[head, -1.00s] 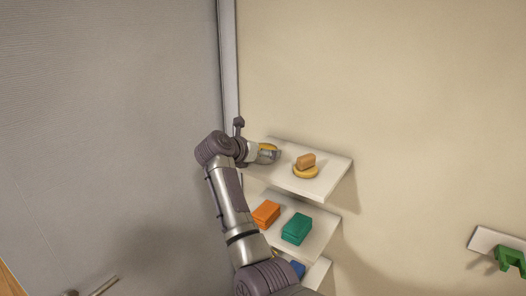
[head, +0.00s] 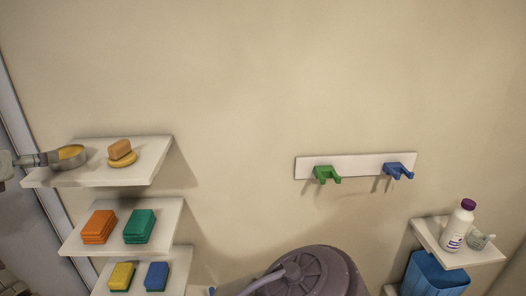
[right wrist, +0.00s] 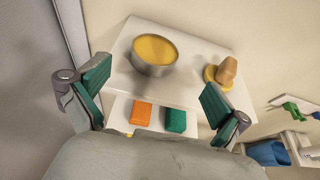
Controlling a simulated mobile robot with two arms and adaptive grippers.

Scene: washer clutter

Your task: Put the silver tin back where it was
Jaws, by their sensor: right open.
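The silver tin (head: 72,157), filled with something yellow, stands upright on the left part of the top shelf (head: 140,172) in the head view. The right wrist view shows the tin (right wrist: 154,56) on the shelf ahead of the fingers. My right gripper (head: 44,160) comes in from the left edge beside the tin. In the right wrist view my right gripper (right wrist: 155,90) is open, with its green-padded fingers wide apart and nothing held between them. My left gripper is not in view.
A brown block on a yellow round piece (head: 122,155) sits right of the tin. Lower shelves hold orange (head: 99,227) and teal (head: 139,226) sponges, and others. A hook rail (head: 354,166) and a shelf with a white bottle (head: 458,226) are farther right.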

